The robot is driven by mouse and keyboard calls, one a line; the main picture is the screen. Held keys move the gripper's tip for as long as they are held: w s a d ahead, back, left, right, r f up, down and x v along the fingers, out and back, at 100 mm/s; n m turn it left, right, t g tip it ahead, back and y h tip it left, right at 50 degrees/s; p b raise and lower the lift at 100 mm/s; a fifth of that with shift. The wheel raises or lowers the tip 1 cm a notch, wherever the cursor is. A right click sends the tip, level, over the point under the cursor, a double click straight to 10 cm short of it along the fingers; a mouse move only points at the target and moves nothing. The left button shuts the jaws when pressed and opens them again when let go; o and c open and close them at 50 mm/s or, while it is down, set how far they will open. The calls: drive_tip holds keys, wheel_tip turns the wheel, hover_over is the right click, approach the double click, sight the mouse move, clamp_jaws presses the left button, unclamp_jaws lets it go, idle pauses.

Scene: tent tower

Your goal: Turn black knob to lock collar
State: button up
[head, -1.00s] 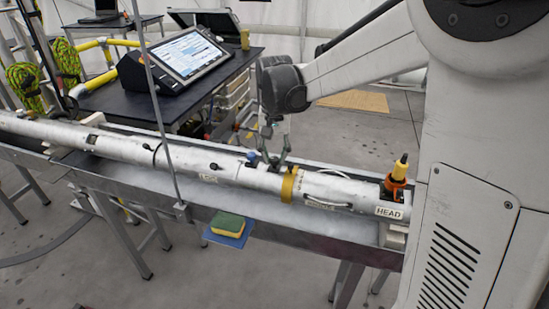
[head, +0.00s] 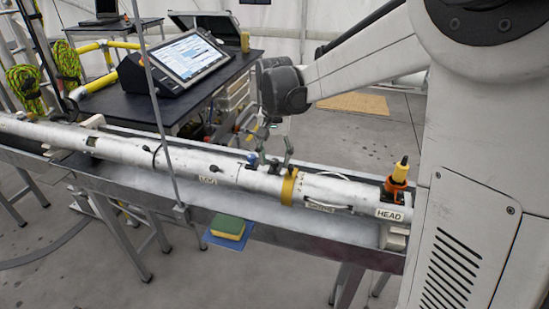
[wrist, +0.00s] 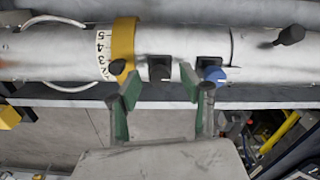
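The long silver tube carries a yellow collar (head: 288,187), also at the upper left in the wrist view (wrist: 123,45). A black knob (wrist: 290,35) on a stem stands on the tube at the wrist view's right; it also shows in the head view (head: 213,168). A dark knob-like piece (wrist: 115,68) sits at the collar's lower edge near my left fingertip. A blue knob (wrist: 214,75) is beside my right fingertip. My gripper (wrist: 161,78) is open, its green-padded fingers apart near a dark square opening (wrist: 159,67); I cannot tell whether they touch the tube.
The tube lies on a metal trough (head: 130,192). A yellow-green sponge (head: 228,227) rests on a blue cloth at the trough's front. An orange-yellow fitting (head: 399,175) stands on the HEAD end. A thin upright pole (head: 163,120) crosses in front. A console (head: 180,60) stands on the table behind.

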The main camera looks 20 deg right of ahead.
sight(275, 161)
wheel_tip(275, 161, up, 12)
idle(0.7)
